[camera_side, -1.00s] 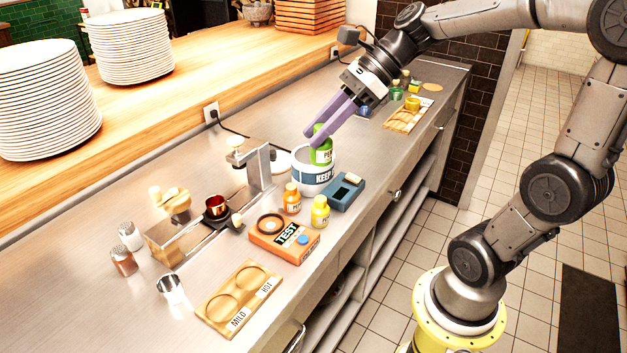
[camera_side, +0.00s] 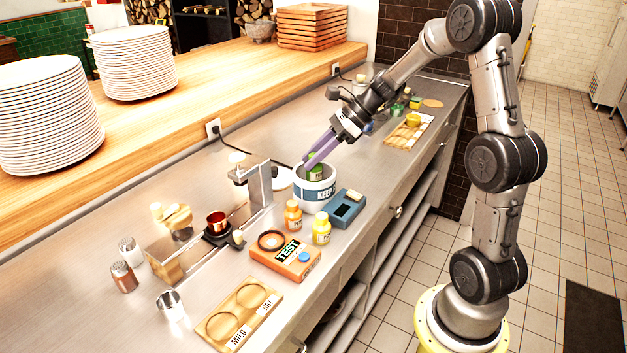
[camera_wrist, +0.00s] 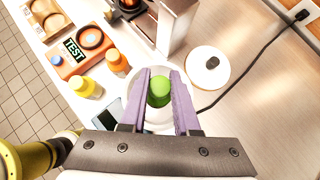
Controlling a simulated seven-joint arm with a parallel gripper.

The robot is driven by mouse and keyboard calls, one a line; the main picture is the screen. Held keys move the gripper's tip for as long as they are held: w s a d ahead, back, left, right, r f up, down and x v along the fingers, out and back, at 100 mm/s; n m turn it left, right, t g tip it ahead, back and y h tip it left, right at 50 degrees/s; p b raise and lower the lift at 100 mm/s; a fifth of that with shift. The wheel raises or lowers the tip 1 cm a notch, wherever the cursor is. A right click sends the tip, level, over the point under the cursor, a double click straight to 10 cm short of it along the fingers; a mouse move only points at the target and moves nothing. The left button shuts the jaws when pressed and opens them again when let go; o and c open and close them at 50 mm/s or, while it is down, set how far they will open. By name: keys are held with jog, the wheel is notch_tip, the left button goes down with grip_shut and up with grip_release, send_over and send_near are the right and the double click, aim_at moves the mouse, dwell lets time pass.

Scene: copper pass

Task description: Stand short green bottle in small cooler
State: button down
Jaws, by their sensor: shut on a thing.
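The short green bottle (camera_side: 316,171) is upright in the small cooler (camera_side: 314,193), a round white tub with a blue "KEEP" band. Its lower part is hidden by the cooler wall. My gripper (camera_side: 309,162) reaches down from the upper right and is shut on the bottle near its top. In the wrist view the green cap (camera_wrist: 159,90) sits between the two purple fingers of my gripper (camera_wrist: 160,88). The cooler (camera_wrist: 160,124) shows only partly beneath them. I cannot tell whether the bottle touches the cooler floor.
A blue-grey device (camera_side: 345,207) stands close to the cooler's right. An orange bottle (camera_side: 293,216) and a yellow bottle (camera_side: 321,229) stand in front. A metal stand (camera_side: 258,186) is at the left, and a white lid (camera_wrist: 208,67) lies beside the cooler.

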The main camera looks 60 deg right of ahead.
aim_at(313, 176)
jog(key=shift+f, duration=2.75)
jog(key=shift+f, duration=0.1)
jog(key=c, duration=0.9)
grip_release()
